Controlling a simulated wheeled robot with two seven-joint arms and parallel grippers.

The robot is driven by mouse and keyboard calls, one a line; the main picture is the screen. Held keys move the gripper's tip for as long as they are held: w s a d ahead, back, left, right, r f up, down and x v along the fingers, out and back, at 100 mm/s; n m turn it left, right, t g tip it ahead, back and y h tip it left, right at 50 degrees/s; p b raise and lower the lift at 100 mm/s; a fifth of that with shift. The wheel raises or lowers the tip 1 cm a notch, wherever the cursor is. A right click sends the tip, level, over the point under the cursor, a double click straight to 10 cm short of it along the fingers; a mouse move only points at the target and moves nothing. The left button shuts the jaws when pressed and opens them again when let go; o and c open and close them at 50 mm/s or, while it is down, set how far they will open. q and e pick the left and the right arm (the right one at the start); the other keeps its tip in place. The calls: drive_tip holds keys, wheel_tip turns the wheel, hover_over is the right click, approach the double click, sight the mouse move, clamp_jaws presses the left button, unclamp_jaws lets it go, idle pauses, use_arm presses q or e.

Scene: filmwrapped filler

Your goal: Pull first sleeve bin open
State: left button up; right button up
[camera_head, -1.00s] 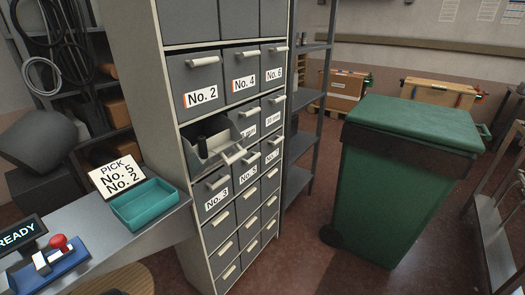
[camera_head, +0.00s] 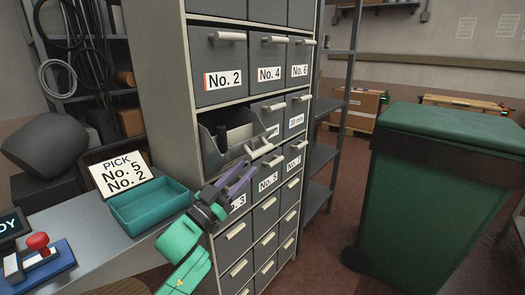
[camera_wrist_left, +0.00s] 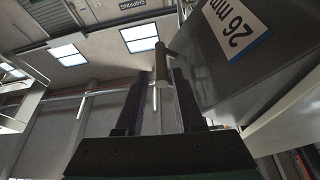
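The sleeve bin (camera_head: 212,150) in the left column of the second row stands pulled partly out of the cabinet, with dark parts in it. Its front label is hidden in the head view. In the left wrist view, a bin front (camera_wrist_left: 222,60) labelled "26 mm" is close at right, with a bar handle (camera_wrist_left: 160,68). My left gripper (camera_head: 250,170) is at the front of the pulled-out bin, just below its handle (camera_head: 259,150). In the wrist view its fingers (camera_wrist_left: 160,85) are apart, with the handle between their tips and gaps beside it. My right gripper is not in view.
The cabinet (camera_head: 167,110) holds several closed bins, among them No. 2 (camera_head: 220,60) above and No. 5 (camera_head: 268,183) below right. A teal tray (camera_head: 150,205) and a PICK sign (camera_head: 120,178) are on the bench at left. A green wheeled bin (camera_head: 430,200) stands at right.

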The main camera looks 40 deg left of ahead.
sight(263, 151)
use_arm(q)
drive_tip(key=p+x, duration=0.1)
drive_tip(key=x, duration=0.7)
drive_tip(key=shift+w, duration=0.35)
clamp_jaws()
idle(0.8)
